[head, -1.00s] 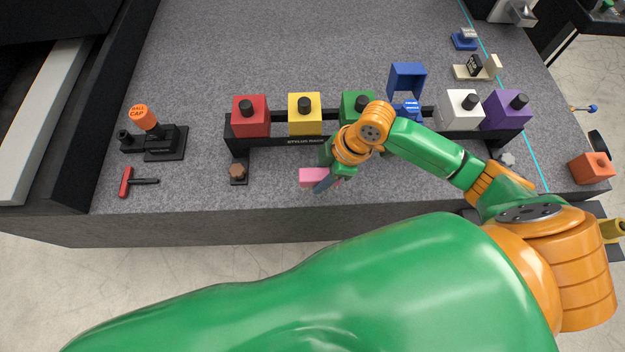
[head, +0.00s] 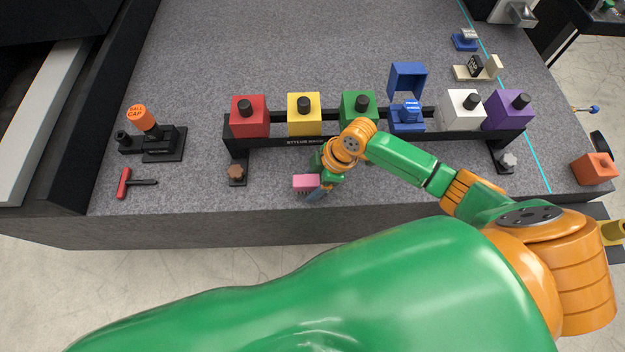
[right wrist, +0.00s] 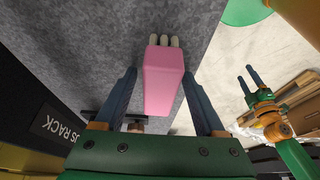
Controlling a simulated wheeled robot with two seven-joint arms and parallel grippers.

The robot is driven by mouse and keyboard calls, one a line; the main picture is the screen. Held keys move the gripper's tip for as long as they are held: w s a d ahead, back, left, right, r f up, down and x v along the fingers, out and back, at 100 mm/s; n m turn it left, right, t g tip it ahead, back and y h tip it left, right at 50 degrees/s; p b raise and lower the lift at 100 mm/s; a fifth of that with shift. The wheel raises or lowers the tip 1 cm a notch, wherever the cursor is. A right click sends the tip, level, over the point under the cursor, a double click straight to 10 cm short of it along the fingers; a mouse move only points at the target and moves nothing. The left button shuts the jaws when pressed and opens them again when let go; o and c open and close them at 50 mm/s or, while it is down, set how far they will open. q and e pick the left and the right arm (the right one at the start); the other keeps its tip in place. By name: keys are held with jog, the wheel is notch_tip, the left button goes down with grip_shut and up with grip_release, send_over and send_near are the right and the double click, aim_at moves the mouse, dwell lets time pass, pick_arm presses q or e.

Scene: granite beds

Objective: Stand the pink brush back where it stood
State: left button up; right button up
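The pink brush (head: 305,182) is near the table's front edge, left of my right gripper (head: 316,186) in the head view. In the right wrist view the brush (right wrist: 165,82) lies between the two blue fingers of that gripper (right wrist: 165,100), with a visible gap on each side. Its pale bristle tips point away from the palm. I cannot tell whether it touches the table. My left gripper (right wrist: 250,80) shows small at the right of the wrist view, its fingers apart and empty; it is out of the head view.
The black stylus rack (head: 290,142) stands behind the brush with several coloured blocks, including a red block (head: 250,118) and a green block (head: 354,110). A brown knob (head: 236,172) stands left of the brush. A red-handled tool (head: 124,183) lies farther left. The table's front edge is close.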

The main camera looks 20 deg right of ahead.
jog(key=p+v, duration=0.1)
jog(key=v, duration=1.1)
jog(key=shift+p, duration=0.4)
jog(key=shift+s+r, duration=0.1)
